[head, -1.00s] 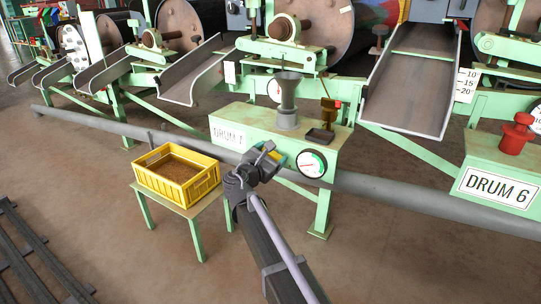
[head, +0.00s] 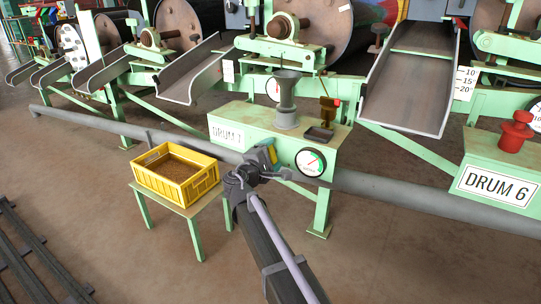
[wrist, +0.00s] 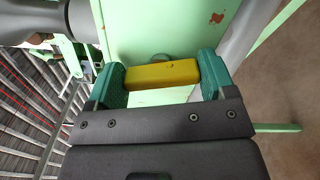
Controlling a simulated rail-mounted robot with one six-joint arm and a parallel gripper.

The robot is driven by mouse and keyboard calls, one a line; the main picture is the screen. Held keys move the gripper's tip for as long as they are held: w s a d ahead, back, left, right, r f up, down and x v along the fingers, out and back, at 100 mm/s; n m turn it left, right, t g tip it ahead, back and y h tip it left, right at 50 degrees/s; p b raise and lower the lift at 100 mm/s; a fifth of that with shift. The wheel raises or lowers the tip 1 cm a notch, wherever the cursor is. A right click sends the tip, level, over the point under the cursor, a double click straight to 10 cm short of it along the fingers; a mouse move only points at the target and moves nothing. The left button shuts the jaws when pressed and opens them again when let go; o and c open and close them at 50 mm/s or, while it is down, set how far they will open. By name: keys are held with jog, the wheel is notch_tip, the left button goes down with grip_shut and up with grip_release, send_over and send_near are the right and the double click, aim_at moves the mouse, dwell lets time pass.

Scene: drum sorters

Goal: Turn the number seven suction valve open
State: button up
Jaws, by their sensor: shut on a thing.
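My gripper (head: 268,156) is at the front of the green panel of the drum stand, just left of the round gauge (head: 311,162). In the wrist view its two teal finger pads (wrist: 162,78) are shut on a yellow valve handle (wrist: 162,74), one pad at each end of the bar. A round grey part shows behind the bar, against the green panel. The head view shows only a little yellow at the fingers, so the handle's angle there is hard to tell. The panel's sign (head: 226,136) seems to read DRUM 7.
A yellow crate (head: 180,190) of brown grain stands on a green stool left of my gripper. A grey pipe (head: 390,188) runs low behind my arm. A funnel (head: 287,98) and small dark tray (head: 319,134) sit on the stand. DRUM 6 (head: 495,188) is at the right.

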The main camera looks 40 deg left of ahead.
jog(key=shift+f+m, duration=0.1)
jog(key=shift+m, duration=1.1)
jog(key=o, duration=0.9)
jog(key=s, duration=0.7)
jog(key=s+d, duration=0.1)
jog(key=s, duration=0.2)
jog(key=shift+s+d, duration=0.1)
jog(key=shift+s, duration=0.25)
